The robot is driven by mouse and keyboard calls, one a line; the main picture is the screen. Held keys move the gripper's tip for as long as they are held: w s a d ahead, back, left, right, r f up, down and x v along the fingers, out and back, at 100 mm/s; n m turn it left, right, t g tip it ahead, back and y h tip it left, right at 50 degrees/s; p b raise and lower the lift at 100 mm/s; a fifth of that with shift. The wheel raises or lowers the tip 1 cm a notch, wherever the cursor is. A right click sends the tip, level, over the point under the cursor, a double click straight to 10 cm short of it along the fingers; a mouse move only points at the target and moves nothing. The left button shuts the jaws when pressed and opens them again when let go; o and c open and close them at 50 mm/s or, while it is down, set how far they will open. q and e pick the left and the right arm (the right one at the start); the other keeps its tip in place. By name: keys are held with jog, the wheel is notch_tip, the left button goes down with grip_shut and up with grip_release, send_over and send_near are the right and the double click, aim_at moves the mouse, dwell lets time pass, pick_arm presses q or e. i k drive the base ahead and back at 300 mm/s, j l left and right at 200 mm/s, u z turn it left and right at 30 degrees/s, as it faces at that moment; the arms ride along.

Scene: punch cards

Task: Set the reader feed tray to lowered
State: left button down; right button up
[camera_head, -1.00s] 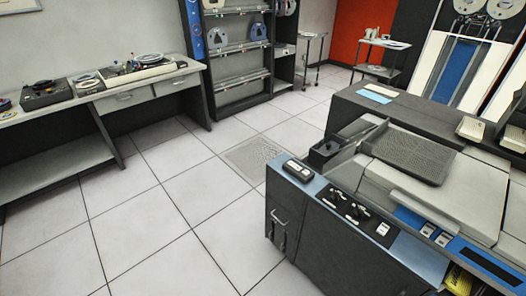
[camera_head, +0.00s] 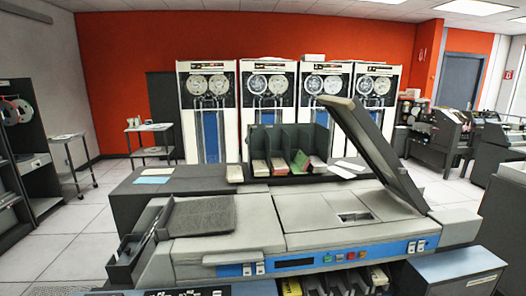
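A wide grey card machine (camera_head: 270,240) with a blue control strip stands right in front of me in the head view. A long dark panel with a light edge (camera_head: 375,155), which looks like the reader feed tray, rises steeply from its right half. The panel leans up to the left, with its lower end at the right of the machine top. A small opening (camera_head: 355,217) shows in the top below it. On the left half, a dark ribbed plate (camera_head: 203,215) lies nearly flat. Neither of my grippers is in view.
A rack with card stacks (camera_head: 290,150) stands behind the machine top. Tape cabinets (camera_head: 210,110) line the red wall. A small cart (camera_head: 150,140) stands back left. Floor (camera_head: 85,225) is free at the left. A low blue-topped unit (camera_head: 455,268) is at front right.

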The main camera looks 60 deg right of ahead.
aim_at(350, 114)
jog(key=k+l+z, duration=0.1)
jog(key=z, duration=0.25)
jog(key=l+z, duration=0.1)
jog(key=z, duration=0.25)
jog(key=k+l+z, duration=0.1)
jog(key=z, duration=0.25)
jog(key=k+l+z, duration=0.3)
jog(key=l, duration=1)
jog(key=l+z, duration=0.3)
jog(key=l, duration=0.95)
jog(key=i+l+z, duration=0.25)
jog(key=l, duration=0.2)
jog(key=i+l+z, duration=0.2)
jog(key=i+l, duration=0.15)
